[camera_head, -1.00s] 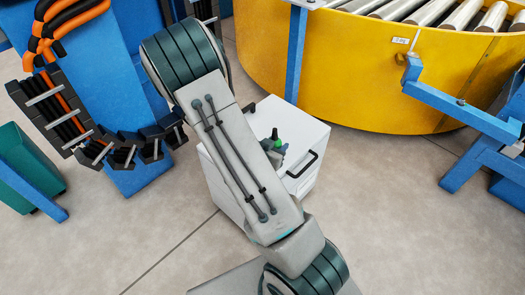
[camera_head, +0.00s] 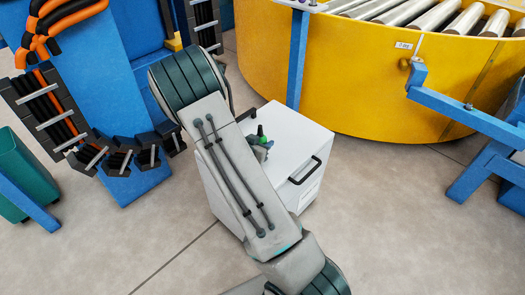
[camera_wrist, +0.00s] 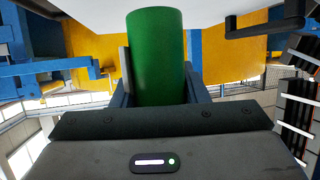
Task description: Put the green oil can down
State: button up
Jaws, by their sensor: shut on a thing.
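The green oil can (camera_wrist: 157,55) fills the middle of the wrist view as a green cylinder. My gripper (camera_wrist: 160,92) is shut on it, with one finger on each side. In the head view only a small part of the green oil can (camera_head: 261,131) shows past my arm, over the top of the white cabinet (camera_head: 295,140). My gripper (camera_head: 259,145) is mostly hidden there by my arm. I cannot tell whether the can touches the cabinet top.
The white cabinet has a black handle on its right side. A yellow curved conveyor (camera_head: 350,75) with metal rollers stands behind it. Blue rails (camera_head: 460,115) are at the right. A blue machine with orange cables (camera_head: 100,90) and a green bin (camera_head: 25,175) are at the left.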

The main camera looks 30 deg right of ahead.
jog(key=shift+f+b, duration=0.55)
jog(key=shift+f, duration=1.3)
jog(key=shift+f, duration=0.15)
jog(key=o, duration=1.2)
jog(key=shift+c, duration=0.2)
